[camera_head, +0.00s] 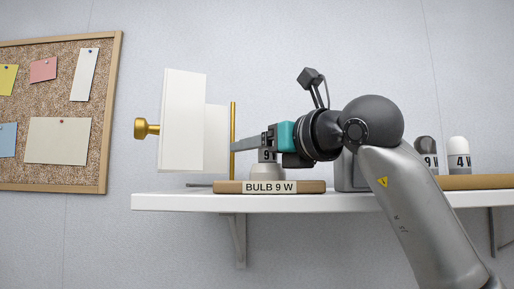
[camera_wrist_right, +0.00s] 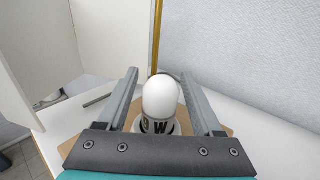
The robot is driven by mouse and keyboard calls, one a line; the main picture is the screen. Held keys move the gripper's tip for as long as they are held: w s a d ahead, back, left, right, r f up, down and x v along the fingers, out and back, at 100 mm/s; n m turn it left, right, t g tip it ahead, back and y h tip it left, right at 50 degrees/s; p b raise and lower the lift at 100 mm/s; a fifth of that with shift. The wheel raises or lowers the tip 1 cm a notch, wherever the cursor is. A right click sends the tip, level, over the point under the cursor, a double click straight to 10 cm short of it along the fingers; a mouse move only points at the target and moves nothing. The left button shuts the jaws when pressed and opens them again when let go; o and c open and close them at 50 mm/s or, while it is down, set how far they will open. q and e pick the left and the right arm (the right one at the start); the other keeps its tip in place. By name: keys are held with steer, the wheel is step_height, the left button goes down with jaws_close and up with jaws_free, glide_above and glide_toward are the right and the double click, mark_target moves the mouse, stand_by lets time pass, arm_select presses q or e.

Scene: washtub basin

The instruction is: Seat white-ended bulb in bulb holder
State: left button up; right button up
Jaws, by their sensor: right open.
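The white-ended bulb (camera_wrist_right: 160,98) stands upright over the bulb holder, its printed "9 W" facing the wrist camera. In the head view only its labelled lower part (camera_head: 266,155) shows, below my fingers. The bulb holder (camera_head: 268,171) is a pale collar on a wooden base with a "BULB 9 W" plate (camera_head: 270,188). How deep the bulb sits in it cannot be told. My right gripper (camera_head: 237,146) is level and open, with one finger on each side of the bulb; gaps show in the wrist view (camera_wrist_right: 160,75). My left gripper is out of view.
A thin brass rod (camera_head: 233,139) rises just past my fingertips. White panels (camera_head: 183,120) with a brass knob stand left of it on the white shelf (camera_head: 160,201). A dark-topped bulb (camera_head: 427,149) and a white-topped "4" bulb (camera_head: 458,150) stand at right by a wooden rack (camera_head: 480,182).

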steer(key=shift+r, duration=0.15)
steer(key=shift+s+d, duration=0.2)
steer(key=b+v, duration=0.3)
steer(key=v, duration=0.7)
steer(key=shift+v, duration=0.8)
steer(key=shift+w, duration=0.1)
